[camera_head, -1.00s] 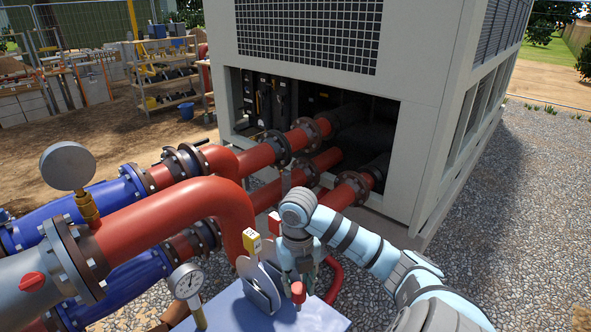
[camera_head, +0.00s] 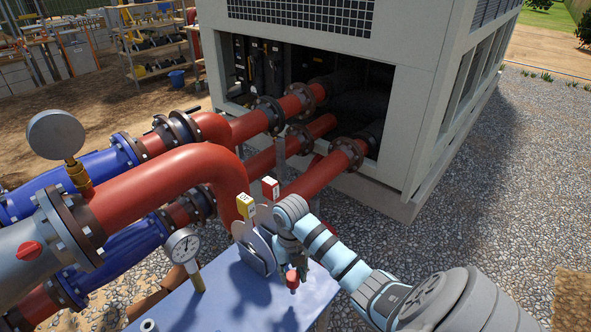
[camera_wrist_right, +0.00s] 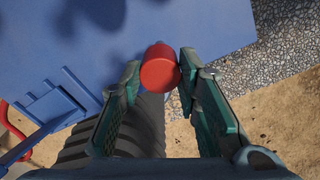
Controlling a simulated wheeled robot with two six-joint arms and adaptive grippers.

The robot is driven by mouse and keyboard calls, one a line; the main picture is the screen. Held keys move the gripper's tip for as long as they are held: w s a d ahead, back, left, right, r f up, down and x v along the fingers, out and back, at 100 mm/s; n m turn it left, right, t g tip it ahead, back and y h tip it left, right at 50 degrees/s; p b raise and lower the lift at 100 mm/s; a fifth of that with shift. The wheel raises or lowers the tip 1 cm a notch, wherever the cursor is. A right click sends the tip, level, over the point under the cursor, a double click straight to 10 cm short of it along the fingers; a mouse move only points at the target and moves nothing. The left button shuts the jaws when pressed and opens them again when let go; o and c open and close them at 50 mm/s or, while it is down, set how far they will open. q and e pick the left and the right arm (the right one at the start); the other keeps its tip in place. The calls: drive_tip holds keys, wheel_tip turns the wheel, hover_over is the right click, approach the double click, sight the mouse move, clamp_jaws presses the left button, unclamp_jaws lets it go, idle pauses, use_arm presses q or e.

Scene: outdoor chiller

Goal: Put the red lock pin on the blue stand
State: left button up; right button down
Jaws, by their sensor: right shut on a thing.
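The red lock pin (camera_head: 292,277) is a short red cylinder held in my right gripper (camera_head: 290,268), over the right part of the blue stand (camera_head: 245,300). In the right wrist view the red pin (camera_wrist_right: 159,70) sits between the two fingertips of the right gripper (camera_wrist_right: 162,72), with the blue surface (camera_wrist_right: 215,35) behind it. The head view does not show clearly whether the pin touches the stand. My left gripper is not in view.
A yellow tag (camera_head: 245,206) and a red tag (camera_head: 270,187) stand behind the gripper, beside grey plates (camera_head: 257,253). A pressure gauge (camera_head: 183,246) rises at the stand's left. Large red pipes (camera_head: 165,187) lie beyond. The stand's front surface is mostly clear.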

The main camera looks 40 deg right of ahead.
sight(293, 284)
wheel_tip(293, 284, down, 5)
drive_tip(key=b, duration=0.3)
drive_tip(key=shift+b, duration=0.3)
drive_tip(key=shift+s+f, duration=0.1)
drive_tip(key=shift+f, duration=0.1)
drive_tip(key=shift+s+r, duration=0.15)
drive_tip(key=shift+r, duration=0.2)
drive_tip(key=shift+f, duration=0.1)
drive_tip(key=c, duration=1.2)
unclamp_jaws()
drive_tip(key=shift+w+d+f, duration=0.1)
drive_tip(key=shift+w, duration=0.15)
